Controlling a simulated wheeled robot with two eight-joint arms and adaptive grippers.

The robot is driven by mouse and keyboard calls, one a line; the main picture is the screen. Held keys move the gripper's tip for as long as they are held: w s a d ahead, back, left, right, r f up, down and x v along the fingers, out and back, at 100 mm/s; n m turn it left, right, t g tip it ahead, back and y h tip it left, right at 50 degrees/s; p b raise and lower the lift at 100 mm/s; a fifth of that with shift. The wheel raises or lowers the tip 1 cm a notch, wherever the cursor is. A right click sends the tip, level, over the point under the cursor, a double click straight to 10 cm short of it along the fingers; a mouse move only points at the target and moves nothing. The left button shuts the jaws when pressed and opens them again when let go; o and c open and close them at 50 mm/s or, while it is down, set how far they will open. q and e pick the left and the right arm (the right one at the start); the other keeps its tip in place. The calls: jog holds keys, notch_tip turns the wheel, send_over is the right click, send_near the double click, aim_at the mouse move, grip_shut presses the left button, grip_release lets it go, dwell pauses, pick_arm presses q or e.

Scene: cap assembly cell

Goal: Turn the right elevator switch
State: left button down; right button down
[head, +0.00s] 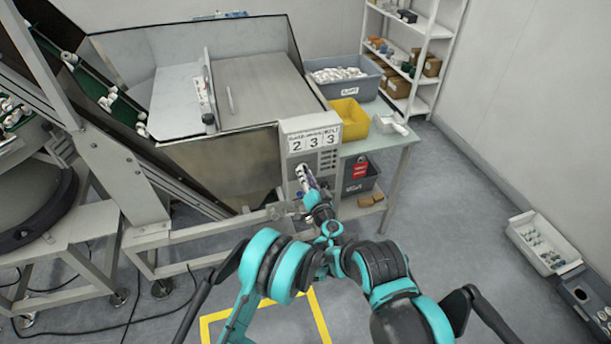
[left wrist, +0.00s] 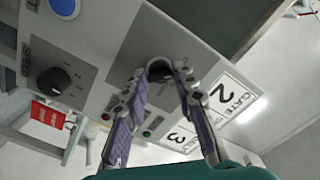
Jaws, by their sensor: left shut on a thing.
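The grey control box (head: 313,153) with the number labels 2, 3, 3 stands at the front right corner of the metal hopper. My left gripper (head: 303,175) is at the lower part of its front face. In the left wrist view, the two fingers of my left gripper (left wrist: 165,78) are closed around a dark round knob (left wrist: 160,69) on the panel. The fingers hide much of this knob and its setting. A second black knob (left wrist: 53,81) with position marks beside it is on the same panel, apart from the fingers. My right gripper is not in view.
A green-topped table (head: 385,143) right of the box carries a yellow bin (head: 351,119) and a grey bin of white parts (head: 345,85). Floor to the right is clear up to a parts tray (head: 541,243).

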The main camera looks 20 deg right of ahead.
pick_arm(q)
jog(key=shift+m, duration=9)
jog(key=c, duration=1.2)
grip_release()
jog(key=shift+w, duration=0.1)
